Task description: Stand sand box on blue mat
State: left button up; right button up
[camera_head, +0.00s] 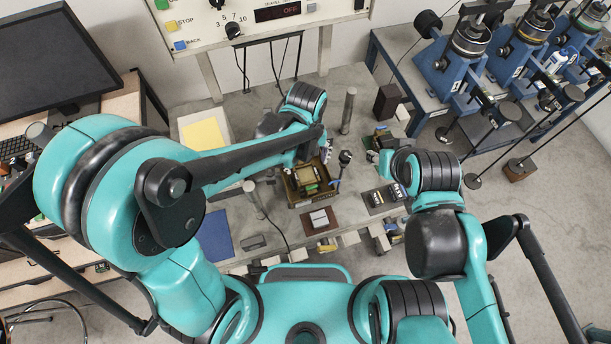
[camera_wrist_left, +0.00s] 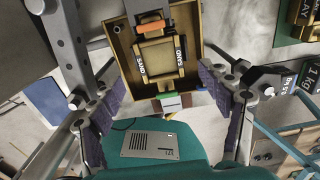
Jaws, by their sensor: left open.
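The sand box (camera_head: 306,176), a small brass-coloured piece, lies inside an open brown tray (camera_head: 291,196) on the bench. In the left wrist view the sand box (camera_wrist_left: 160,50) shows SAND labels on its frame, inside the tray (camera_wrist_left: 122,62). The blue mat (camera_head: 215,237) lies bare at the bench's front left; it also shows in the left wrist view (camera_wrist_left: 42,95). My left gripper (camera_head: 314,150) is over the tray.
A yellow sheet (camera_head: 204,138) lies behind the blue mat. A metal post (camera_head: 348,110) stands behind the tray, and another post (camera_head: 254,198) stands between mat and tray. A brown block with a pale top (camera_head: 320,218) sits in front of the tray. A dark plate (camera_head: 382,198) lies right.

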aim_at(306, 174)
pick_arm(q)
notch_tip(306, 174, down, 8)
jog(key=b, duration=0.6)
jog(key=shift+f, duration=0.1)
jog(key=shift+s, duration=0.1)
jog(key=c, duration=1.4)
jog(key=shift+r, duration=0.2)
jog(key=shift+r+p, duration=0.35)
jog(key=shift+r, duration=0.1)
jog(key=shift+r+p, duration=0.55)
jog(key=shift+r, duration=0.25)
jog(key=shift+r+p, duration=1.8)
jog(key=shift+r, duration=0.6)
